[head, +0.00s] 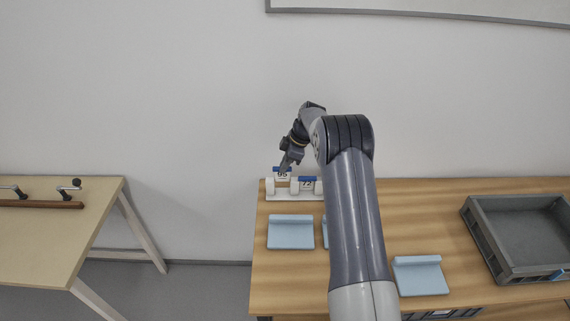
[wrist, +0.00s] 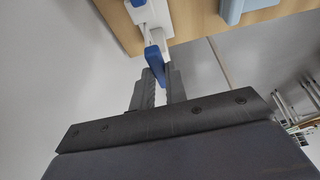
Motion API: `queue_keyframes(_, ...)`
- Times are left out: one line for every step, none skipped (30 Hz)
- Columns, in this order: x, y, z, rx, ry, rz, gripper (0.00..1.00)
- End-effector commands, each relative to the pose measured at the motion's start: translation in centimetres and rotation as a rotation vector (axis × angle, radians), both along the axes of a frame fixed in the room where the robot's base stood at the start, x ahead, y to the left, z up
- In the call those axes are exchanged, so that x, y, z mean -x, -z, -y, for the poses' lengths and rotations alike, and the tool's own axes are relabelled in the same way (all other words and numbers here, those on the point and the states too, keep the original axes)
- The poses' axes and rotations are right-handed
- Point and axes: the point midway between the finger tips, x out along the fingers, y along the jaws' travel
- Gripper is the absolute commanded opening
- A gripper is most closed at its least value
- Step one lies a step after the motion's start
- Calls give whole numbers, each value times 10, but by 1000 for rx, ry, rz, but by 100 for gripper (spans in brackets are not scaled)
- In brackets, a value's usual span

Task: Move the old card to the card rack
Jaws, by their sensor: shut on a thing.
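The white card rack (head: 292,196) stands at the back left of the wooden table, against the wall. It also shows at the top of the wrist view (wrist: 119,22). My gripper (head: 285,167) is shut on the blue top edge of a card marked 95 (head: 282,175), at the rack's left bay. The blue edge shows between my fingertips (wrist: 160,80) in the wrist view (wrist: 154,60). This card sits higher than the card marked 72 (head: 306,184) to its right. Whether its lower edge is in the slot is hidden. Neither card is visibly labelled old.
Light blue pads (head: 290,233) and (head: 420,276) lie in front of the rack; another is mostly behind my arm. A grey tray (head: 485,235) stands at the right. A separate table (head: 60,235) with dark handles is at the left, across a gap.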

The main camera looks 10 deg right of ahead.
Motion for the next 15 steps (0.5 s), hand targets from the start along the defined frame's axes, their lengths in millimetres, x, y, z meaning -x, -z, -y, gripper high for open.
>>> queue_keyframes(0, 1, 0, 0, 0, 0, 0)
queue_keyframes(0, 2, 0, 0, 0, 0, 0)
queue_keyframes(0, 3, 0, 0, 0, 0, 0)
queue_keyframes(0, 5, 0, 0, 0, 0, 0)
queue_keyframes(0, 6, 0, 0, 0, 0, 0)
queue_keyframes(0, 8, 0, 0, 0, 0, 0)
queue_keyframes(0, 9, 0, 0, 0, 0, 0)
queue_keyframes(0, 10, 0, 0, 0, 0, 0)
queue_keyframes(0, 12, 0, 0, 0, 0, 0)
queue_keyframes(0, 13, 0, 0, 0, 0, 0)
queue_keyframes(0, 14, 0, 0, 0, 0, 0)
queue_keyframes(0, 15, 0, 0, 0, 0, 0)
queue_keyframes(0, 16, 0, 0, 0, 0, 0)
queue_keyframes(0, 17, 0, 0, 0, 0, 0)
queue_keyframes(0, 18, 0, 0, 0, 0, 0)
